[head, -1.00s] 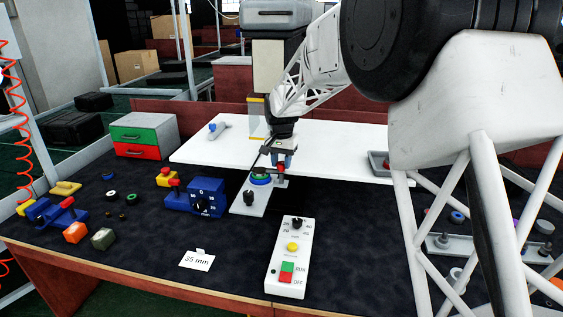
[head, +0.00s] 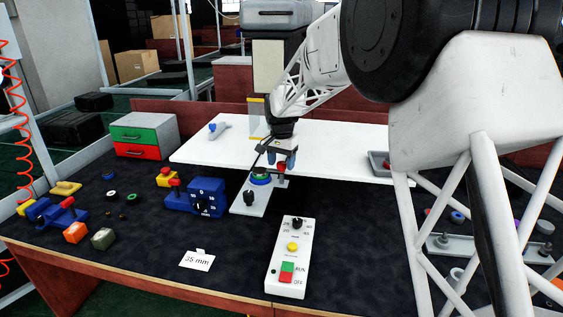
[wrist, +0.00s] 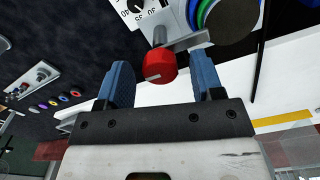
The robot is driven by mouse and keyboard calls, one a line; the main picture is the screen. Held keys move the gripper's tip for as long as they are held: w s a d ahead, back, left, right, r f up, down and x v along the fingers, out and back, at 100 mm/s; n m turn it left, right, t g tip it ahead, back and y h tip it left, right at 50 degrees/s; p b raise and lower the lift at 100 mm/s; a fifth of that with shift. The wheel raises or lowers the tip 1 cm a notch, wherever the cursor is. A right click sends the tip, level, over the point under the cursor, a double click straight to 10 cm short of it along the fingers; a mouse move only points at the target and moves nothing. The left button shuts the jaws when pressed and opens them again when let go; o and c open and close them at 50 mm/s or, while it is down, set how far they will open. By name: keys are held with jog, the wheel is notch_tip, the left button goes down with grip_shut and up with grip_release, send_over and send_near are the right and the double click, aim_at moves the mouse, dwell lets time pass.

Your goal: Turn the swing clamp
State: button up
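The swing clamp shows as a red knob (head: 281,168) on a short post, at the back of a light plate (head: 243,209) with a green and blue round part (head: 260,179). In the wrist view the red knob (wrist: 159,66) has a white mark on its end, and a grey metal arm (wrist: 190,41) extends from it toward the green and blue rings (wrist: 203,12). My gripper (head: 283,160) is over the clamp. In the wrist view my gripper (wrist: 162,76) has its blue fingers apart, one on each side of the knob, with gaps showing. Contact is not visible.
A white raised board (head: 340,140) lies behind the clamp. A blue dial unit (head: 207,196) stands left of the plate, and a white control box (head: 291,262) stands in front. A black knob (head: 248,197) sits on the plate's front.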

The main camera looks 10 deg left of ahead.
aim_at(282, 163)
jog(key=shift+r, duration=0.1)
jog(key=shift+r, duration=3.8)
jog(key=shift+s+d+r, duration=0.15)
jog(key=shift+d, duration=0.1)
jog(key=s+d+r+n+t, duration=0.1)
jog(key=s+d+r, duration=0.2)
jog(key=s+d, duration=0.75)
jog(key=s+d+r, duration=0.4)
jog(key=s+d, duration=0.6)
jog(key=d, duration=0.2)
jog(key=s+d+f, duration=0.2)
jog(key=s+d, duration=0.2)
jog(key=s, duration=0.5)
jog(key=s+d+f+n+t, duration=0.1)
jog(key=s+d+f, duration=0.2)
jog(key=s, duration=0.7)
jog(key=s+d+f+n, duration=0.1)
jog(key=s+d+f, duration=0.2)
jog(key=s+d, duration=0.3)
jog(key=s, duration=0.3)
jog(key=shift+s+f+t, duration=0.2)
jog(key=shift+s+t, duration=0.1)
